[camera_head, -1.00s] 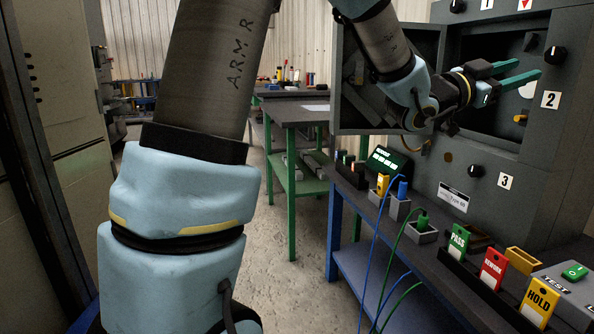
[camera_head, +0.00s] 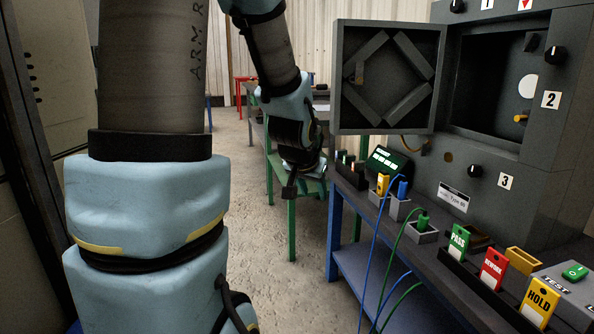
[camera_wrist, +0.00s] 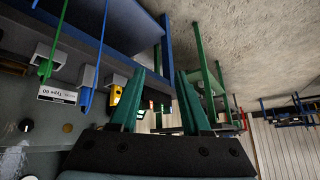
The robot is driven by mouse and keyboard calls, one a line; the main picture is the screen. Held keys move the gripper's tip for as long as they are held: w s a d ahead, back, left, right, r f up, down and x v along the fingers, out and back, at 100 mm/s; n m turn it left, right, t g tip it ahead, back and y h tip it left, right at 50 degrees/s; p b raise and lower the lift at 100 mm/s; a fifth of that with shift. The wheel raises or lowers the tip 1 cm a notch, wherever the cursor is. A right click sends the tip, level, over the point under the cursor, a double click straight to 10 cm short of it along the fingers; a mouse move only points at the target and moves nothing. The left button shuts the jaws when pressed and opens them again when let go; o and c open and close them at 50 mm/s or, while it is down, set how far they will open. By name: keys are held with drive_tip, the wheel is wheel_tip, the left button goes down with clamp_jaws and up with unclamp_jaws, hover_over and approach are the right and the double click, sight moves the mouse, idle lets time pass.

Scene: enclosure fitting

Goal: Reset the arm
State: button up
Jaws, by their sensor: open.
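My gripper (camera_wrist: 160,97) shows in the wrist view with two green fingers spread apart and nothing between them. The enclosure's front face also shows in the wrist view (camera_wrist: 40,150).
A dark bench (camera_head: 400,235) below the enclosure carries blue and green plugs in grey blocks, a small display (camera_head: 388,160) and PASS, REWORK and HOLD tags (camera_head: 494,268). A green-legged table (camera_head: 291,225) stands behind my wrist. Open concrete floor (camera_head: 265,285) lies between my arm and the bench.

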drive_tip(key=s+a+f+n+g+y, duration=0.1)
drive_tip(key=s+a+f+n+g, duration=0.15)
drive_tip(key=s+a, duration=0.35)
drive_tip(key=s+a+f+n+g+y, duration=0.1)
drive_tip(key=s+a+f+n+g, duration=0.15)
drive_tip(key=s+a, duration=0.4)
wheel_tip(320, 180, up, 23)
drive_tip(key=d+p, duration=0.2)
drive_tip(key=p, duration=2.1)
drive_tip(key=shift+s+f+m+g, duration=0.15)
drive_tip(key=shift+s+m+g, duration=0.15)
drive_tip(key=shift+s+m, duration=0.1)
